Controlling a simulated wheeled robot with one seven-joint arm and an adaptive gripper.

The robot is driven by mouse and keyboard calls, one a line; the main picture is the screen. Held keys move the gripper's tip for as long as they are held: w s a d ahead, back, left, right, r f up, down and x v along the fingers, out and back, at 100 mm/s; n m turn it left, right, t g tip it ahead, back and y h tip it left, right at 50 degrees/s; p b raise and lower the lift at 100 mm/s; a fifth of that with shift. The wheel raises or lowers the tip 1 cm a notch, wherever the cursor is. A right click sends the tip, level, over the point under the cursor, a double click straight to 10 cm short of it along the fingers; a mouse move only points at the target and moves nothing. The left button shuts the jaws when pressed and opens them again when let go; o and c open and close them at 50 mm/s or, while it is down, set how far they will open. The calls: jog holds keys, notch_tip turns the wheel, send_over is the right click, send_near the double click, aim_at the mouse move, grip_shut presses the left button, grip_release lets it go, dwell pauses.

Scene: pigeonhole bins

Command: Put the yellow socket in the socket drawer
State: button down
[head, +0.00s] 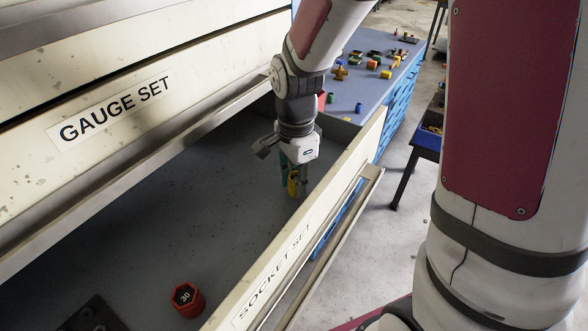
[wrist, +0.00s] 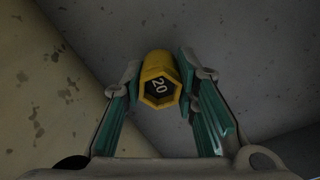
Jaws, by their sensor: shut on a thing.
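The yellow socket (wrist: 160,70), marked 20, is between the fingers of my gripper (wrist: 158,82) in the wrist view. My gripper is shut on it. In the head view the yellow socket (head: 293,184) shows at the fingertips of my gripper (head: 291,180), partly hidden by them. Both are inside the open socket drawer (head: 345,165), whose front is labelled SOCKET SET, near its far end. The socket is low over the drawer floor; I cannot tell whether it touches it.
A red socket (head: 187,299) marked 30 stands in the near part of the drawer. A dark object (head: 92,316) lies at the bottom left. The closed GAUGE SET drawer (head: 120,110) is above. A workbench (head: 375,85) with several small coloured parts stands beyond. The drawer's middle floor is clear.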

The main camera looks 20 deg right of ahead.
aim_at(296, 176)
jog(key=shift+f, duration=0.3)
jog(key=shift+f, duration=0.45)
dwell(0.3)
jog(key=c, duration=1.2)
grip_release()
jog(key=shift+r+p, duration=2.3)
jog(key=shift+r, duration=4.15)
